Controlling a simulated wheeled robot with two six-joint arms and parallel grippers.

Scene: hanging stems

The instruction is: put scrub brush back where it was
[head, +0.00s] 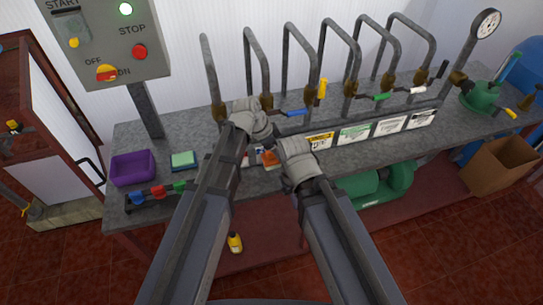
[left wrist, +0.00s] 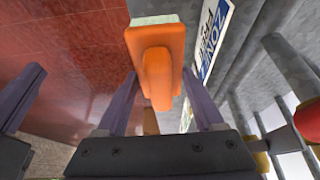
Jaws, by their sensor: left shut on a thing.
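The scrub brush (left wrist: 155,60) is orange with a pale bristle side at its far end. My left gripper (left wrist: 160,80) is shut on it, with one finger on each side, in the left wrist view. In the head view only a small orange part of the brush (head: 270,158) shows between my two wrists, over the bench's front edge. My right gripper (head: 283,150) is close beside it on the right; its fingers are mostly hidden by its own wrist, so its opening cannot be told.
The grey bench (head: 125,135) carries a row of bent pipes (head: 290,65) with valves and labels (head: 354,135). A purple bin (head: 133,168), a green sponge (head: 184,160) and a rack of coloured knobs (head: 158,195) are at left. A green pump (head: 375,187) is below, right of my arms.

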